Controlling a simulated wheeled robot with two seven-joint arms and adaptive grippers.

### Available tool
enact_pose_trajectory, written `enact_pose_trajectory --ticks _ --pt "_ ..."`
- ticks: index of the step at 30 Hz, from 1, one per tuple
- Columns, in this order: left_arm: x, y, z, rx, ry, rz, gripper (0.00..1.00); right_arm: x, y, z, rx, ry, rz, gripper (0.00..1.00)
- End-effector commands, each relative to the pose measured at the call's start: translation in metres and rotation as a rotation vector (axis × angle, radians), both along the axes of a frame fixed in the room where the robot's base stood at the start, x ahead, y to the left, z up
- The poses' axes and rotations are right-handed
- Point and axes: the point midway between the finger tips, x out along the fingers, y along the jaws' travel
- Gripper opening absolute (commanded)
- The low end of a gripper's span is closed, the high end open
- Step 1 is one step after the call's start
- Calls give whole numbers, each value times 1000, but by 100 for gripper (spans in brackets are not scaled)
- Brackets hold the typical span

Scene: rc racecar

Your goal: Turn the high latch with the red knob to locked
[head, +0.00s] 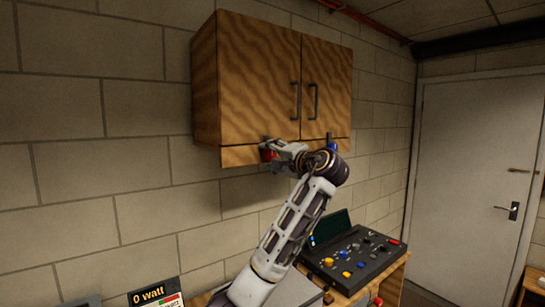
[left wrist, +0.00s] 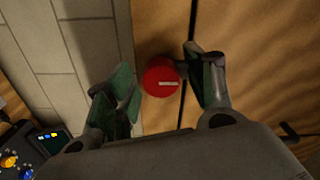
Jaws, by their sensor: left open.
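The red knob (left wrist: 161,77) of the high latch is on the lower edge of the wooden wall cabinet (head: 258,75). In the left wrist view it is round, with a pale bar lying roughly level across its face. In the head view a bit of the red knob (head: 268,154) shows beside my left gripper (head: 278,149). In the left wrist view my left gripper (left wrist: 163,75) is open, with one finger on either side of the knob. I cannot tell whether the fingers touch it. A blue knob (head: 333,146) sits further right on the cabinet's lower edge. My right gripper is not in view.
The cabinet's two doors with dark handles (head: 296,100) look shut. Below stands a table with a dark control panel (head: 352,260) of coloured buttons. A "0 watt" display (head: 155,294) is at the lower left. A grey door (head: 470,170) is at the right.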

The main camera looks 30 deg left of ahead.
Motion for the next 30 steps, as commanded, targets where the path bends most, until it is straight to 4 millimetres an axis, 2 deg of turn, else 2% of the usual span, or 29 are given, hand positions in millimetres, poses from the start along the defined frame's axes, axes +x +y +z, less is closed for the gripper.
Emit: enact_pose_trajectory --ticks 5,11,30 --pt "-1 -2 0 0 -1 0 54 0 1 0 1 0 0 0" --pt "-6 -15 0 0 -1 -1 54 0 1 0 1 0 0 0" --pt "-39 -96 0 0 0 -2 54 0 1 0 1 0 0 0"
